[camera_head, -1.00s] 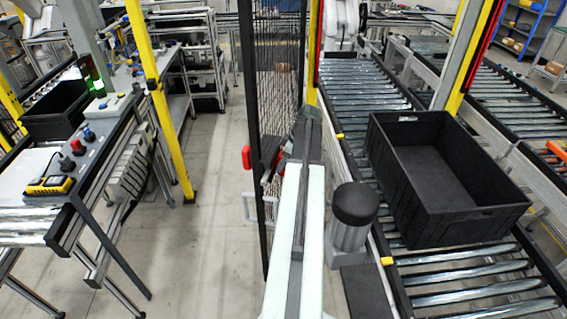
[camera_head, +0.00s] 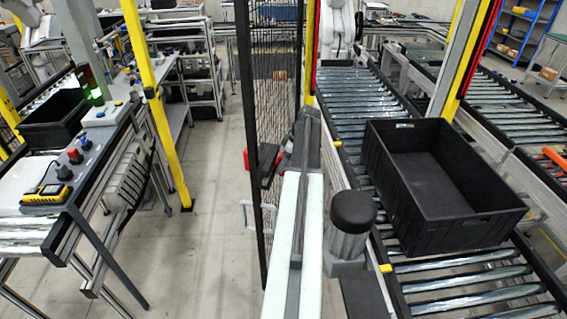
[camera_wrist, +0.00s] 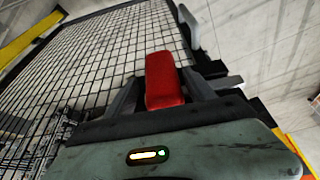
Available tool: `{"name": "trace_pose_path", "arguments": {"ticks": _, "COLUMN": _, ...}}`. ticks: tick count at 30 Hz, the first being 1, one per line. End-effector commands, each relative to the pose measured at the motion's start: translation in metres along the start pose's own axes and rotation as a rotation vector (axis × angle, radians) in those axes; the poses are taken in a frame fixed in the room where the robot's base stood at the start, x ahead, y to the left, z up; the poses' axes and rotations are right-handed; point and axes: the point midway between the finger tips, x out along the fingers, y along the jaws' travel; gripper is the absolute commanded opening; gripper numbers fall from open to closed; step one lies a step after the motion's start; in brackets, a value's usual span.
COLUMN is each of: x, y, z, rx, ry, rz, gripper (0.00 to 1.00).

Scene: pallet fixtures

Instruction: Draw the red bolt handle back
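The red bolt handle (camera_wrist: 164,82) stands in the middle of the wrist view, in front of the wire mesh. My gripper (camera_wrist: 162,78) is around it, one dark finger on each side. The fingers look apart, with narrow gaps beside the handle; contact is not clear. In the head view the red handle (camera_head: 247,159) shows as a small patch at the dark fence post, and my gripper (camera_head: 268,163) is there at the mesh, partly hidden by my own arm. The bolt itself is mostly hidden.
The mesh fence (camera_head: 276,90) stands ahead of my arm. A roller conveyor (camera_head: 360,100) with a black crate (camera_head: 390,180) runs at the right. A workbench (camera_head: 100,140) and yellow post (camera_head: 152,90) are at the left. The floor (camera_head: 222,200) between is clear.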

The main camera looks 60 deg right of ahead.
Motion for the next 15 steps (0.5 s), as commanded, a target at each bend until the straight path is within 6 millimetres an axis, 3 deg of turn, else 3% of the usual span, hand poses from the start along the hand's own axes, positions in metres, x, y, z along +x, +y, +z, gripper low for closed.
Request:
{"name": "trace_pose_path", "arguments": {"ticks": 5, "x": -0.009, "y": 0.0, "z": -0.001, "rx": 0.001, "ry": -0.001, "rz": 0.0, "gripper": 0.63}}
{"name": "trace_pose_path", "arguments": {"ticks": 15, "x": -0.071, "y": 0.0, "z": -0.003, "rx": 0.001, "ry": 0.0, "rz": 0.001, "gripper": 0.63}}
